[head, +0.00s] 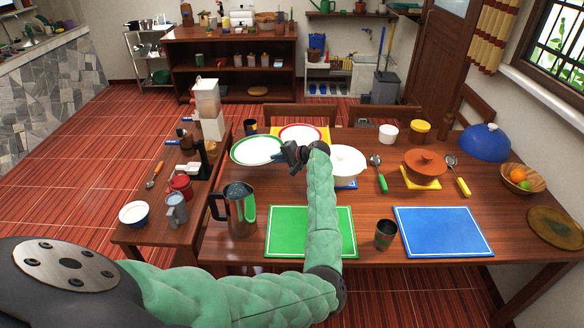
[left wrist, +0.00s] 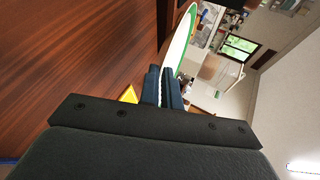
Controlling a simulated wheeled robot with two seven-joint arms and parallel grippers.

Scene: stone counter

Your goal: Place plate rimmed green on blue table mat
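The plate rimmed green (head: 256,151) is white and shows at the far left of the dining table. It also shows nearly edge-on in the left wrist view (left wrist: 181,38), just past the fingertips. My left gripper (head: 284,153) is at the plate's right edge. In the left wrist view, its fingers (left wrist: 163,88) are close together with a thin white strip of the plate between them. I cannot tell whether the plate is clear of the table. The blue table mat (head: 443,231) lies bare at the front right. My right gripper is out of view.
A red-rimmed plate (head: 300,134) is just behind. A white pot (head: 346,163), a brown pot (head: 425,164) and spoons stand to the right. A metal jug (head: 240,210), a green mat (head: 290,233) and a cup (head: 385,235) are in front.

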